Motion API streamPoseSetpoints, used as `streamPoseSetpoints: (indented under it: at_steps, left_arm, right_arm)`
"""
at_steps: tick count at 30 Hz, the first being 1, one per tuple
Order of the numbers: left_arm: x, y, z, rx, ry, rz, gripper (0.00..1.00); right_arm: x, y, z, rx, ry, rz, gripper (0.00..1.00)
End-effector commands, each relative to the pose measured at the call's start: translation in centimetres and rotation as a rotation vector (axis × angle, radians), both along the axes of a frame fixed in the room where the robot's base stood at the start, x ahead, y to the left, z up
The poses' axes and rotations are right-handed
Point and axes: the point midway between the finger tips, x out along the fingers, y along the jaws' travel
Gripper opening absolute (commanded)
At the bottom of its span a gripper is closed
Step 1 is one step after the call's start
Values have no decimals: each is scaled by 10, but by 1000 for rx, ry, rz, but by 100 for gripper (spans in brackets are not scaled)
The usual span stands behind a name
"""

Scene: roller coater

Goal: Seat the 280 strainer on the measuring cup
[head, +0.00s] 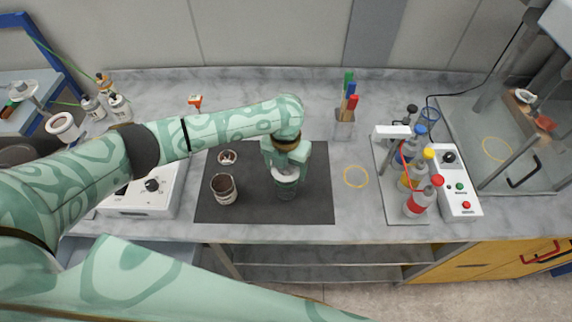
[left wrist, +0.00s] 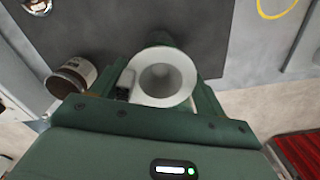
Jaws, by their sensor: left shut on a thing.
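My left gripper (head: 286,168) is above the dark mat, shut on the white strainer (head: 285,175). In the left wrist view the strainer (left wrist: 160,76) is a white ring with a funnel-like hollow, held between the green fingers (left wrist: 165,85). My right gripper is not in view.
An open can with brown residue (head: 224,190) stands on the mat (head: 312,210) to the left, with a small round container (head: 227,157) behind it. A tool holder (head: 344,128) stands behind. Bottles (head: 417,203) stand on the right. A yellow ring (head: 356,176) marks clear bench.

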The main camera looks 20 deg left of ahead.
Motion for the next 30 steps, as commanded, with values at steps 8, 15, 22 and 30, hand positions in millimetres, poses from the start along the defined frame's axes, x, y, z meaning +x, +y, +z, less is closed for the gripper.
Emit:
streamPoseSetpoints:
  at_steps: [8, 15, 22, 30]
  left_arm:
    - [0, 0, -3, 0, 1, 0, 52]
    - [-1, 0, -4, 0, 1, 0, 52]
    - [0, 0, -7, 0, 1, 0, 52]
    - [0, 0, -8, 0, 1, 0, 52]
  right_arm:
    - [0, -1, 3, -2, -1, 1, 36]
    - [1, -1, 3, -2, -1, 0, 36]
    - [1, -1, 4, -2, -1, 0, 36]
    - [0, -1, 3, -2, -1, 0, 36]
